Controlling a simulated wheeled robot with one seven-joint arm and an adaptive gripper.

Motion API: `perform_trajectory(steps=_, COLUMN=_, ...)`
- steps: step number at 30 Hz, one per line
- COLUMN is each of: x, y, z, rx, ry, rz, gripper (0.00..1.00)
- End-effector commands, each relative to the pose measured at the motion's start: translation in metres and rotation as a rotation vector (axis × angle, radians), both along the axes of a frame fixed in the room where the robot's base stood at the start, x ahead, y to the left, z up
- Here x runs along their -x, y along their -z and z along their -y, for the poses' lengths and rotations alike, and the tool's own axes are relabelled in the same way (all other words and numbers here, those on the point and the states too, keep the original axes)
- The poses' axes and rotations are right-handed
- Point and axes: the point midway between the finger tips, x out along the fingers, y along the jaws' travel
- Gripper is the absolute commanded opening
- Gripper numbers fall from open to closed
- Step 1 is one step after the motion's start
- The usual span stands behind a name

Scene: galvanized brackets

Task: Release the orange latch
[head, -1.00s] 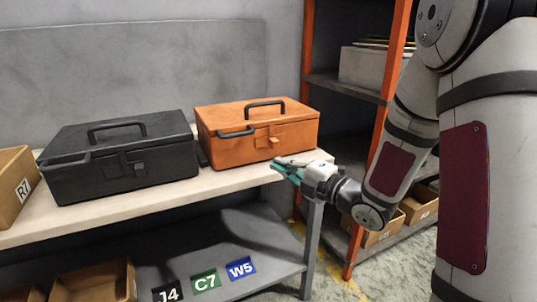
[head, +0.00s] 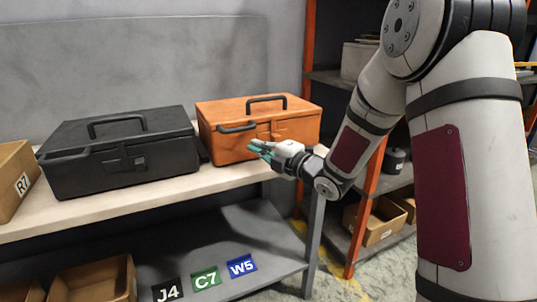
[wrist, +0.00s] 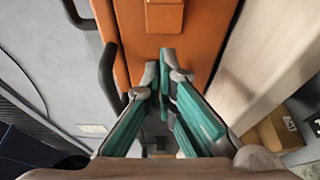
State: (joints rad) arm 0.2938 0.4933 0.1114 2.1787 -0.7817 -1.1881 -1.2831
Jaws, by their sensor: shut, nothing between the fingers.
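The orange toolbox (head: 222,148) stands on the workbench, its lid down. Its orange latch (wrist: 164,14) is a raised block on the front, at the top edge of the wrist view. In the head view my gripper (head: 257,148) is in front of the toolbox, just below the latch, and hides part of that area. In the wrist view my gripper's fingertips (wrist: 166,62) are together with nothing between them, lying over the orange front a little short of the latch. I cannot tell whether they touch the toolbox.
A black toolbox (head: 115,165) stands close on the left. A black handle (head: 237,128) sticks out from the orange toolbox, left of the latch. The bench top (head: 150,202) is bare along its front edge. An orange-framed shelf (head: 367,205) stands to the right.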

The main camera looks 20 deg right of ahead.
Motion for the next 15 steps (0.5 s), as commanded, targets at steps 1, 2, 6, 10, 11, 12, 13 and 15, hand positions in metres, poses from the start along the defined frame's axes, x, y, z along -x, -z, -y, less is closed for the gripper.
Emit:
perform_trajectory(steps=1, x=-0.002, y=0.001, z=0.015, rx=0.003, ry=0.013, rz=0.001, gripper=0.0)
perform_trajectory(steps=2, x=-0.002, y=0.001, z=0.019, rx=0.003, ry=0.013, rz=0.001, gripper=0.0)
perform_trajectory(steps=6, x=-0.004, y=0.001, z=0.03, rx=0.002, ry=0.009, rz=0.0, gripper=0.0)
perform_trajectory(steps=10, x=-0.005, y=0.0, z=0.035, rx=0.002, ry=0.008, rz=0.0, gripper=0.0)
perform_trajectory(steps=11, x=-0.005, y=0.0, z=0.036, rx=0.002, ry=0.008, rz=0.0, gripper=0.0)
perform_trajectory(steps=12, x=-0.005, y=0.0, z=0.036, rx=0.001, ry=0.008, rz=0.0, gripper=0.0)
perform_trajectory(steps=13, x=-0.005, y=0.0, z=0.036, rx=0.001, ry=0.008, rz=0.0, gripper=0.0)
perform_trajectory(steps=15, x=-0.004, y=0.0, z=0.036, rx=0.001, ry=0.008, rz=0.0, gripper=0.0)
